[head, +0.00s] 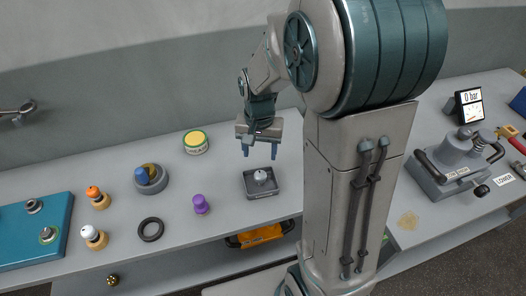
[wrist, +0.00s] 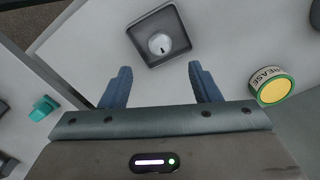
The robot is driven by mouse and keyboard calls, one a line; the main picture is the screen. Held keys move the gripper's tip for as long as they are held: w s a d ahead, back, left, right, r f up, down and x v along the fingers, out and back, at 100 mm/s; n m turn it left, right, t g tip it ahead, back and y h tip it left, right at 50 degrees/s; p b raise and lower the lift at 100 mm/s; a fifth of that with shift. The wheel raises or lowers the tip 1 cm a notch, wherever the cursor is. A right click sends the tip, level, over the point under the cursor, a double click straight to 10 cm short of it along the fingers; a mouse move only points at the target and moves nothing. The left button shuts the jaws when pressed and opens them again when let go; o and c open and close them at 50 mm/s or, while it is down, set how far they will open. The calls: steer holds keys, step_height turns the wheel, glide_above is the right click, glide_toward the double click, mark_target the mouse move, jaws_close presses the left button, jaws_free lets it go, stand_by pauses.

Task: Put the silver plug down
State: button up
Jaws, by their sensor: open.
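The silver plug (head: 260,175) sits in a small dark grey square tray (head: 264,194) on the bench. In the wrist view the plug (wrist: 160,44) shows as a round pale top with a dark mark, inside the tray (wrist: 139,31). My gripper (head: 260,152) is above the tray, apart from the plug. Its two blue fingers are spread with nothing between them, and the wrist view shows the gripper (wrist: 158,80) open too. How the plug's base rests in the tray is hidden.
A grease tin (head: 195,142) stands behind left of the tray. A purple plug (head: 200,204), a black ring (head: 150,229) and a round holder with a blue plug (head: 151,178) are to the left. A pump block (head: 460,165) stands far right.

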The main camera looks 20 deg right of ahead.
steer(key=s+r+n+t, duration=0.3)
steer(key=s+r+n, duration=0.2)
steer(key=s+r, duration=0.5)
steer(key=s, duration=0.4)
steer(key=shift+s+r, duration=0.2)
steer(key=shift+r, duration=0.05)
